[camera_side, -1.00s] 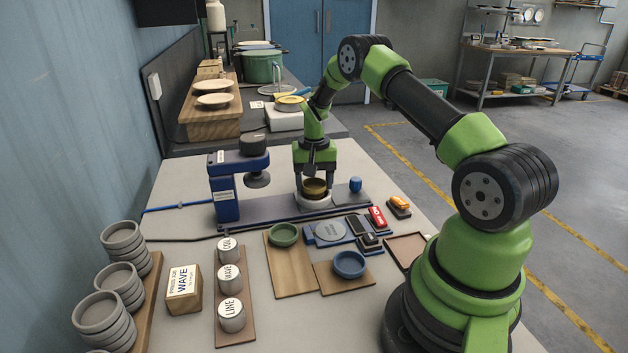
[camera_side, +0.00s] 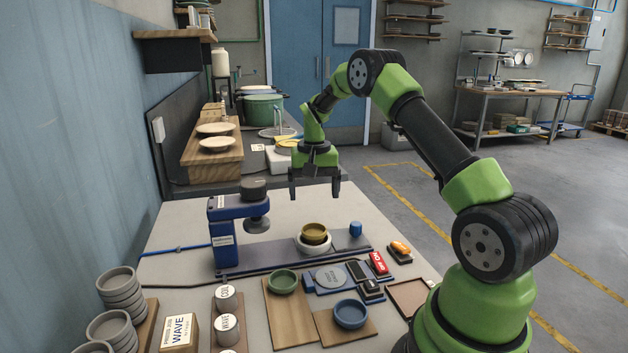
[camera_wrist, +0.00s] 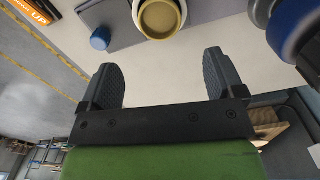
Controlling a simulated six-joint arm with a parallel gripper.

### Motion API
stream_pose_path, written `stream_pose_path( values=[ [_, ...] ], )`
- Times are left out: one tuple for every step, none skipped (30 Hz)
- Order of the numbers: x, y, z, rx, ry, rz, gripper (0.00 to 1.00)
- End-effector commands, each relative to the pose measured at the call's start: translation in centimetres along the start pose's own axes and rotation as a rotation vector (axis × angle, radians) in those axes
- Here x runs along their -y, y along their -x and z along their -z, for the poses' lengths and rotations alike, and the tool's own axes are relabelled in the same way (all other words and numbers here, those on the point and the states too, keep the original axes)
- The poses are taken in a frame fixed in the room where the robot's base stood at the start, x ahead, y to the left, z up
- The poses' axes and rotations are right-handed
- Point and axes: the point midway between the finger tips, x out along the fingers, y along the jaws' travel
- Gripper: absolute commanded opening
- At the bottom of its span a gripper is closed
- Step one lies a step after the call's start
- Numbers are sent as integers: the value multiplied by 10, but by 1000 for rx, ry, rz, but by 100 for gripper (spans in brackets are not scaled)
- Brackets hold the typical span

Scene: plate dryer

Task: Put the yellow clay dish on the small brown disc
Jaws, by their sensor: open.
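The yellow clay dish (camera_side: 314,232) sits upright in a white round holder (camera_side: 302,246) on the long grey-purple base plate behind the boards. In the wrist view the dish (camera_wrist: 160,17) shows at the top edge, partly cut off, with the white holder's rim (camera_wrist: 137,20) around it. My gripper (camera_side: 315,194) is open and empty, above and behind the dish and apart from it. Its two fingers (camera_wrist: 158,62) stand wide apart in the wrist view. I cannot make out a small brown disc in either view.
A blue press (camera_side: 224,235) stands left of the dish, its round head overhanging the plate. A small blue knob (camera_side: 355,229) is on the right. In front are a green dish (camera_side: 283,281), a blue dish (camera_side: 350,314) and wooden boards. Stacked grey bowls (camera_side: 120,290) stand at left.

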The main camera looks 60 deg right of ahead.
Motion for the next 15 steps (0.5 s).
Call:
stream_pose_path(
  values=[
    [0,9,1,-3,0,1,88],
    [0,13,1,-3,0,1,88],
    [0,18,1,-3,0,1,88],
    [0,20,1,-2,0,0,88],
    [0,22,0,-2,0,0,88],
    [1,26,0,-2,2,1,88],
    [2,30,-1,-5,6,4,88],
    [4,34,-3,-10,11,7,88],
    [7,42,-7,-18,22,14,88],
    [10,50,-11,-28,33,22,88],
    [14,59,-17,-38,47,32,88],
    [20,72,-27,-57,70,48,88],
    [25,84,-36,-72,90,62,88],
    [29,95,-46,-87,110,77,88],
    [34,111,-61,-111,141,100,88]
  ],
)
